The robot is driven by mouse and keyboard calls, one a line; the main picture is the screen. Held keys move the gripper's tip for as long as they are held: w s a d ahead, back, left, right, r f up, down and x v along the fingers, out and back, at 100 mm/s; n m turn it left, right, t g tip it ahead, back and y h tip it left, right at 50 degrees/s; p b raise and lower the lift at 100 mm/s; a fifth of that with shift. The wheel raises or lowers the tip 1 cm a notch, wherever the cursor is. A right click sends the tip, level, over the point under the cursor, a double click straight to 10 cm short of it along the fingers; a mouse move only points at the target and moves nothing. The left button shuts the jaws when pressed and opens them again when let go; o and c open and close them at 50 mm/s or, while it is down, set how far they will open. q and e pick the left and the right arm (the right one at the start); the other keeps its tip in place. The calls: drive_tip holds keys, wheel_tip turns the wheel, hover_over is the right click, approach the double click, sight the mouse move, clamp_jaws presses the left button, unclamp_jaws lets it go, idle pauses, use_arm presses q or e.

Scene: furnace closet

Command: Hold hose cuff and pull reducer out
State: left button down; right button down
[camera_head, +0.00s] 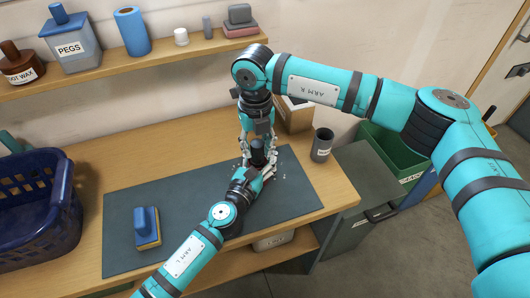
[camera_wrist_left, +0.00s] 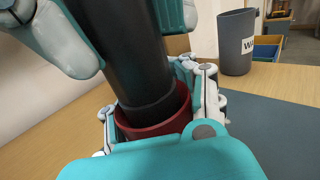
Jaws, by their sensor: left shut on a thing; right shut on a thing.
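The reducer is a black stepped tube (camera_head: 257,150), roughly upright over the grey mat. In the left wrist view, the reducer (camera_wrist_left: 122,55) runs down into a red ring, which I take as the hose cuff (camera_wrist_left: 157,126). The lower end of the reducer is hidden inside the cuff. My left gripper (camera_wrist_left: 160,105) is shut around the red cuff, with white fingers on both sides. My right gripper (camera_head: 257,147) comes from above and is shut on the upper part of the reducer. Its fingers also show at the top of the left wrist view.
A grey cup (camera_head: 321,144) stands right of the grippers, with a cardboard box (camera_head: 294,115) behind them. A blue basket (camera_head: 35,215) is at left. A shelf (camera_head: 165,52) with jars runs above; a green bin (camera_head: 385,150) stands right.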

drive_tip(key=shift+r, duration=1.6)
drive_tip(key=shift+r, duration=2.5)
drive_tip(key=s+r, duration=0.1)
drive_tip(key=s, duration=1.3)
drive_tip(key=shift+r, duration=0.25)
drive_tip(key=shift+d, duration=0.1)
use_arm(q)
unclamp_jaws()
